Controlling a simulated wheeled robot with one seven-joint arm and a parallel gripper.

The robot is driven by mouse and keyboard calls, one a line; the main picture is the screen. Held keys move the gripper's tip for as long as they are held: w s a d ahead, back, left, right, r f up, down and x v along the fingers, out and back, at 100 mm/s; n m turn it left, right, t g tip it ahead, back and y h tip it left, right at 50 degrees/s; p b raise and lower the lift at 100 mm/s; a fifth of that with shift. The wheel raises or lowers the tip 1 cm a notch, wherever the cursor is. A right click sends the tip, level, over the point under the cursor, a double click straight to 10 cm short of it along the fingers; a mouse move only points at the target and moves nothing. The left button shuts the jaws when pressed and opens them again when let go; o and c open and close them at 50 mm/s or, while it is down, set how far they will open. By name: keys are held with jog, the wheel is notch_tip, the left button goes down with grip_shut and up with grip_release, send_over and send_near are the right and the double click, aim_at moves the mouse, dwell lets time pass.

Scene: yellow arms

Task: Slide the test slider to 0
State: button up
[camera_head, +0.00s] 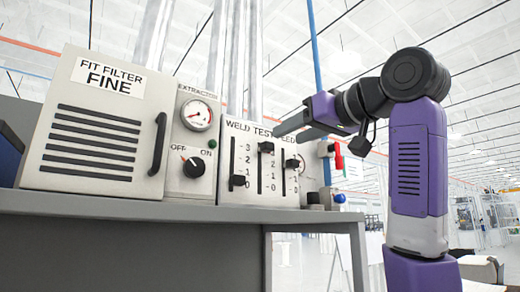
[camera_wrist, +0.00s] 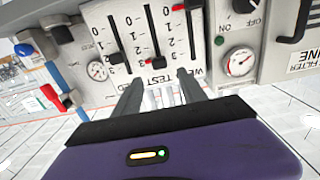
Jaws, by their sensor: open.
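The test slider is the middle of three vertical sliders on a white panel (camera_head: 226,160). Its black knob (camera_head: 266,147) sits at the top of its slot, by the 3. In the wrist view, which shows the panel upside down, this knob (camera_wrist: 156,60) lies just beyond and between my fingertips. My gripper (camera_head: 287,131) reaches in from the right, in front of the panel's upper edge. It also shows in the wrist view (camera_wrist: 158,80), with its two fingers apart and nothing between them. Whether a finger touches the panel is unclear.
The weld slider knob (camera_head: 238,181) is at the bottom; the feed slider knob (camera_head: 291,163) is higher. An extractor box with gauge (camera_head: 197,115) and dial stands left, beside a filter box (camera_head: 95,125). A red-handled valve (camera_head: 338,155) is right.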

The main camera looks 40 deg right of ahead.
aim_at(271, 144)
jog(key=w+p, duration=0.3)
jog(key=w, duration=0.5)
jog(key=shift+c, duration=0.2)
grip_shut()
dwell(1.3)
